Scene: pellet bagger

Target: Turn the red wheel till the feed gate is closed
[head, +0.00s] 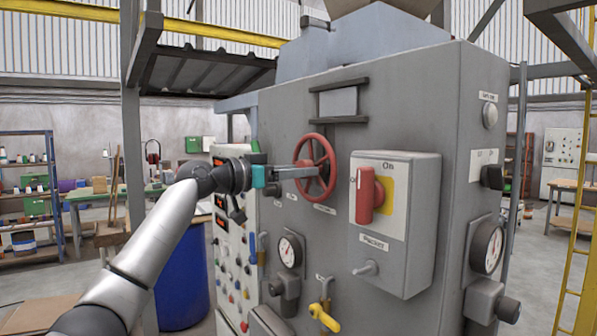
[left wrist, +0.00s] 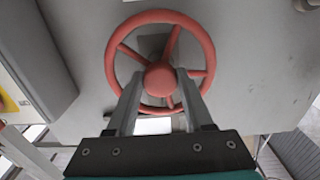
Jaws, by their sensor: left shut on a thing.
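The red wheel (head: 327,167) is mounted on the front of the grey machine cabinet. It has a round rim, several spokes and a central hub. My left gripper (head: 306,173) reaches it from the left. In the left wrist view the wheel (left wrist: 206,45) faces me, and the two fingers of my left gripper (left wrist: 160,88) are shut on its hub, one on each side. A pale panel (head: 338,102) between two dark bars sits above the wheel; I cannot tell whether it is the feed gate. My right gripper is not in view.
A grey switch box (head: 398,245) with a red handle (head: 366,195) protrudes right of the wheel. Below are a gauge (head: 288,251) and a yellow valve handle (head: 324,316). A blue drum (head: 183,285) stands at lower left. A dark post (head: 133,130) rises behind my left arm.

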